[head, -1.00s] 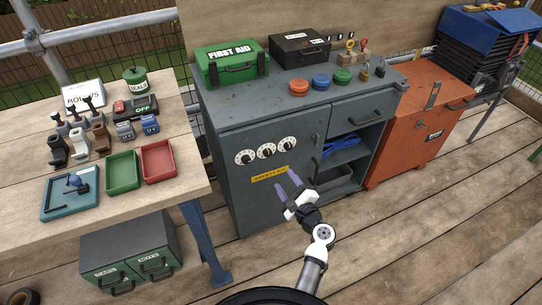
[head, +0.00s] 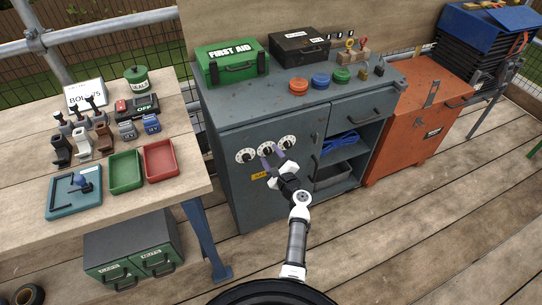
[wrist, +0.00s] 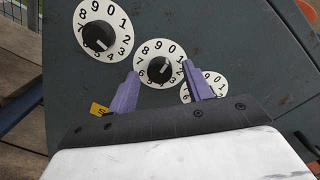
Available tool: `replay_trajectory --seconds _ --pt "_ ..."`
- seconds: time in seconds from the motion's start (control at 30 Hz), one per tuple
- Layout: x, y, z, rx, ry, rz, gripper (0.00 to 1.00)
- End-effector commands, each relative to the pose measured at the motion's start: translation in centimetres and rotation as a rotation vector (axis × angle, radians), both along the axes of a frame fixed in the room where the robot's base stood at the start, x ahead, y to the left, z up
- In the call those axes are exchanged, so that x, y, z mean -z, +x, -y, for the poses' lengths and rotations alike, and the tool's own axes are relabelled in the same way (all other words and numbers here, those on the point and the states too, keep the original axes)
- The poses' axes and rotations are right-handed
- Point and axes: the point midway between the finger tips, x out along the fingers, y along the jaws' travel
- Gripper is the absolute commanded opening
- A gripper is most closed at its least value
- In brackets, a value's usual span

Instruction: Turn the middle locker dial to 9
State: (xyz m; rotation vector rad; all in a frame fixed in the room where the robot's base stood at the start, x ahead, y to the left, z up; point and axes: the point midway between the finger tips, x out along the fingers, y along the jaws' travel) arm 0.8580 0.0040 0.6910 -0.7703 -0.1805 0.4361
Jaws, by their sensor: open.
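The middle locker dial (head: 265,150) is a white disc with black digits and a black knob, on the grey locker door (head: 240,190). It also shows in the wrist view (wrist: 160,70), between and just beyond my fingertips. My gripper (head: 272,152) is open in front of the middle dial, its purple fingers (wrist: 127,92) pointing at the door. The wrist view shows no finger closed on the knob. The left dial (wrist: 99,38) is clear of the fingers. The right dial (wrist: 208,86) is partly hidden behind the right finger; it also shows in the head view (head: 288,142).
A yellow label (head: 258,176) below the dials is partly covered by my gripper. A green first aid box (head: 232,63), a black case (head: 300,46) and coloured round knobs (head: 320,81) are on the locker top. A wooden bench (head: 185,190) stands left.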

Motion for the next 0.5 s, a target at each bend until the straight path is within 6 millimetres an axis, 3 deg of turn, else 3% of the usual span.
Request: replay_trajectory --seconds 0.3,0.5 --pt "0.00 0.25 -0.17 -0.001 0.000 0.000 0.50" --pt "-0.01 0.24 -0.16 -0.001 0.000 -0.001 0.24"
